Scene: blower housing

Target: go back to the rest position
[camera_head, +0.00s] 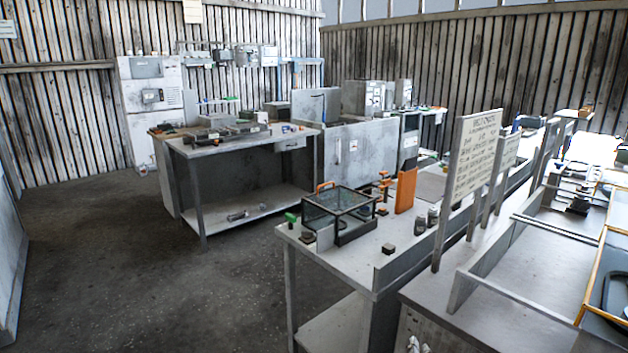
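Neither of my grippers shows in the head view, and none of my arm links can be made out. The view looks across a workshop with several workbenches. On the near bench (345,265) stands a dark-framed box with clear panels (340,210) and an orange handle on top. An upright orange panel (405,190) stands to the right of it. Small dark blocks and cylinders stand around them. No blower housing can be made out for sure.
A second bench (225,150) with a lower shelf stands at the middle left. Signboards (472,155) rise along the right-hand benches. Orange-edged trays (600,270) lie at the right edge. A pale cabinet (153,100) stands against the back wall. The dark floor (120,260) at the left is clear.

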